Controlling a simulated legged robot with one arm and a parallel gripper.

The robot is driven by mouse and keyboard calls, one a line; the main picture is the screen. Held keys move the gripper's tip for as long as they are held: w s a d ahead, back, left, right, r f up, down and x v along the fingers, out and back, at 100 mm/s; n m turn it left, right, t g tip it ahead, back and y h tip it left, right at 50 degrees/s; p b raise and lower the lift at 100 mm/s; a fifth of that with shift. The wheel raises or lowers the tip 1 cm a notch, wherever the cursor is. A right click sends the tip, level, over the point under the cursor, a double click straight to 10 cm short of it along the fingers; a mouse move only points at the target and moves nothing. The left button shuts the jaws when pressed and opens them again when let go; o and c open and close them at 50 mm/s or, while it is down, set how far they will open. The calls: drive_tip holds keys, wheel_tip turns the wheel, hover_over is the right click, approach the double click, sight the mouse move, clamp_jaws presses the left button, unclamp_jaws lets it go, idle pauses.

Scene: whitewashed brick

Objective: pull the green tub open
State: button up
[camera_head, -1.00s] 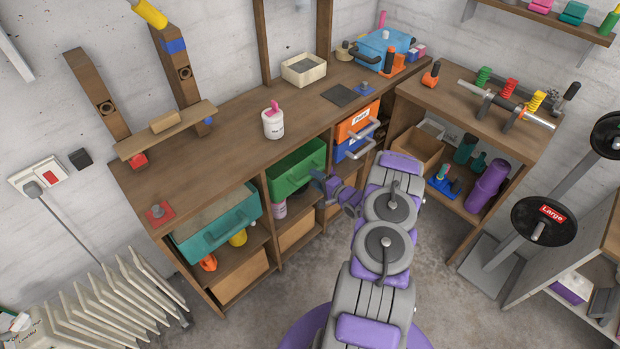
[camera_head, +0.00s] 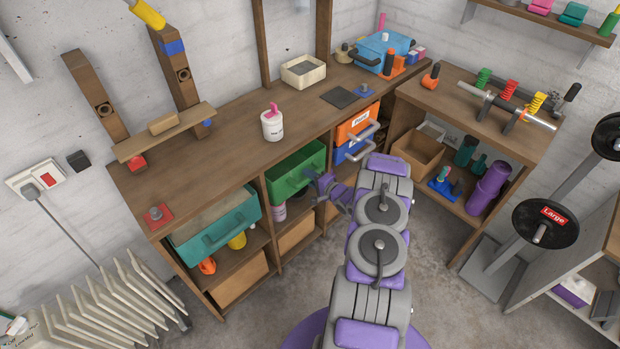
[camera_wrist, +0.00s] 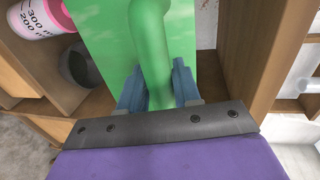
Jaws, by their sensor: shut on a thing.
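The green tub (camera_head: 290,180) sits in the upper row of the workbench, under its top, between the teal tub and the orange and blue ones. Its front face shows close up in the wrist view (camera_wrist: 105,45), with a green handle (camera_wrist: 153,50) running down between my fingers. My gripper (camera_wrist: 158,92) is shut on that handle, one finger on each side. In the head view my gripper (camera_head: 318,186) is at the right part of the tub's front, and my arm partly hides the area behind it. The tub's inside is mostly hidden under the bench top.
The teal tub (camera_head: 215,232) sticks out to the left. The orange tub (camera_head: 357,124) and blue tub (camera_head: 355,148) are to the right, with grey handles. A white pot (camera_head: 272,126) stands on the bench top (camera_head: 225,150). A radiator (camera_head: 110,305) is at lower left.

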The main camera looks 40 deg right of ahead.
drive_tip(key=shift+f, duration=0.15)
clamp_jaws()
drive_tip(key=shift+s, duration=0.15)
drive_tip(key=f+p+v, duration=0.2)
drive_tip(key=p+v, duration=0.1)
drive_tip(key=v, duration=0.6)
drive_tip(key=f+p+v, duration=0.1)
drive_tip(key=p+v, duration=0.2)
drive_tip(key=v, duration=0.6)
drive_tip(key=shift+s+f, duration=0.3)
drive_tip(key=shift+s, duration=0.45)
drive_tip(key=shift+a, duration=0.1)
drive_tip(key=o, duration=0.7)
unclamp_jaws()
drive_tip(key=shift+w, duration=0.1)
drive_tip(key=shift+c, duration=0.2)
